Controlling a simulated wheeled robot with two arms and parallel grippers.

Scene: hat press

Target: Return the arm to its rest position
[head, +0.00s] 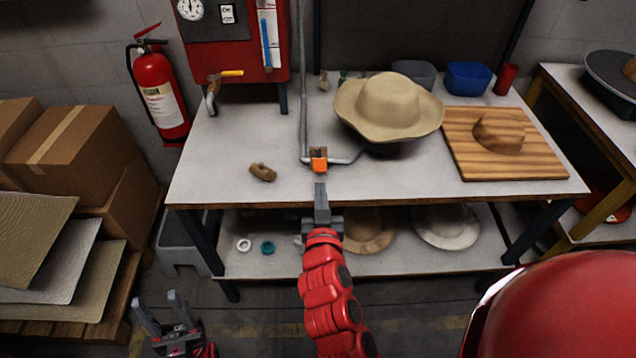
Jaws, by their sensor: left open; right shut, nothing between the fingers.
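My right gripper (321,190) is shut and empty. Its arm reaches up from the bottom middle, and its fingertips point at the front of the workbench (225,170). The tips show just below an orange-handled valve (319,163) on a grey pipe; a small gap shows between them in the picture. My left gripper (158,302) is open and empty, low at the bottom left, in front of the bench and over the floor. Most of the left arm is out of the frame.
A tan felt hat (388,105) sits on a dark form at the bench's back middle. A wooden board with a brown hat-shaped block (498,132) is at right. A small brown piece (262,172) lies at left. Hats (445,226) are on the lower shelf. Cardboard boxes (75,140) stand left.

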